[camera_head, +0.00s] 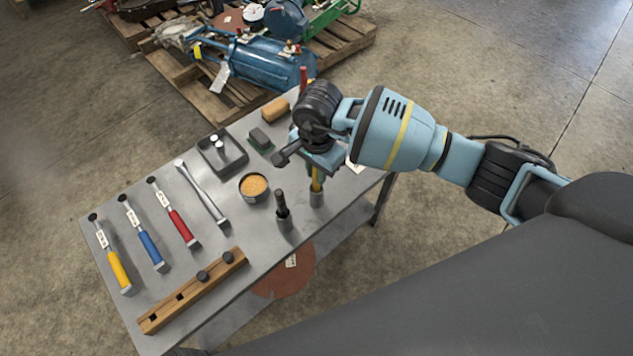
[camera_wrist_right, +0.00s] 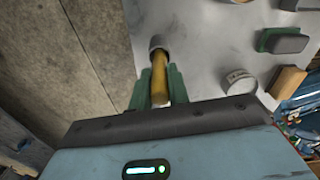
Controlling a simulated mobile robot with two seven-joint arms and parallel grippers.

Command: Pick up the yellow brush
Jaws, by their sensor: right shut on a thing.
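The yellow brush (camera_head: 316,183) stands upright in a small grey cylinder (camera_head: 316,199) near the table's right edge. My right gripper (camera_head: 317,170) comes down on it from above and hides its upper part. In the right wrist view the green fingers of the right gripper (camera_wrist_right: 159,88) are shut on both sides of the yellow brush (camera_wrist_right: 159,68). The brush's far end is still inside the grey cylinder (camera_wrist_right: 156,43). My left gripper is not in view.
A dark tool in a second holder (camera_head: 284,221) stands left of the brush. A round tin (camera_head: 254,187), a grey tray (camera_head: 222,153), a green-based block (camera_head: 261,140) and a wooden rack (camera_head: 193,291) share the grey table (camera_head: 215,238). Several hand tools lie at left.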

